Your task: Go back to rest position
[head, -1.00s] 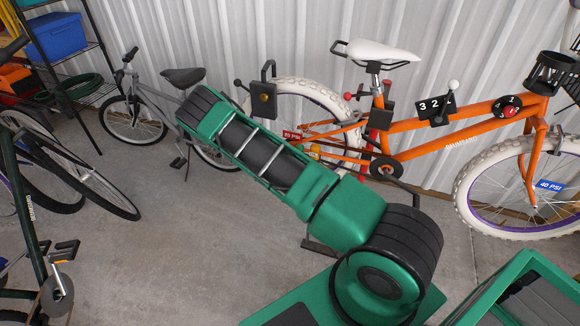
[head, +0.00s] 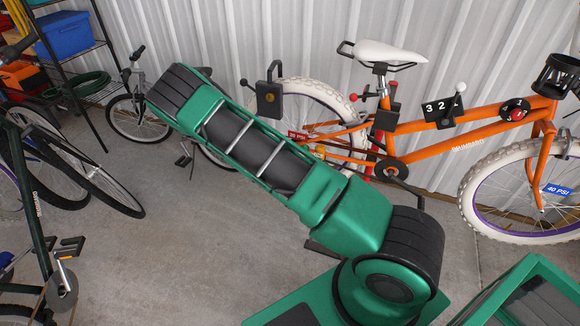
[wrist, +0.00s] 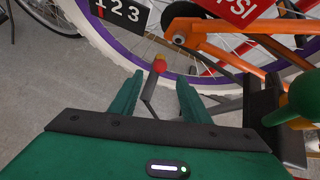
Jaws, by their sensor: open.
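My gripper (wrist: 158,98) shows in the wrist view with its two green fingers apart and nothing between them. Beyond the fingers is a small lever (wrist: 159,66) with a red and yellow tip; I cannot tell how far it is from them. In the head view my green arm reaches out and up to the left, and my gripper is hidden behind it. The orange bike (head: 440,140) with a white seat stands against the wall, right of my arm. Its white rear tire (wrist: 115,55) with a purple rim lies just past the fingers in the wrist view.
A padlock-like box (head: 269,98) sits near the rear wheel. A grey bike (head: 140,115) is behind my arm, and dark bikes (head: 45,215) stand at the left. A shelf with a blue bin (head: 62,34) is at the back left. The concrete floor (head: 180,265) at the front left is clear.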

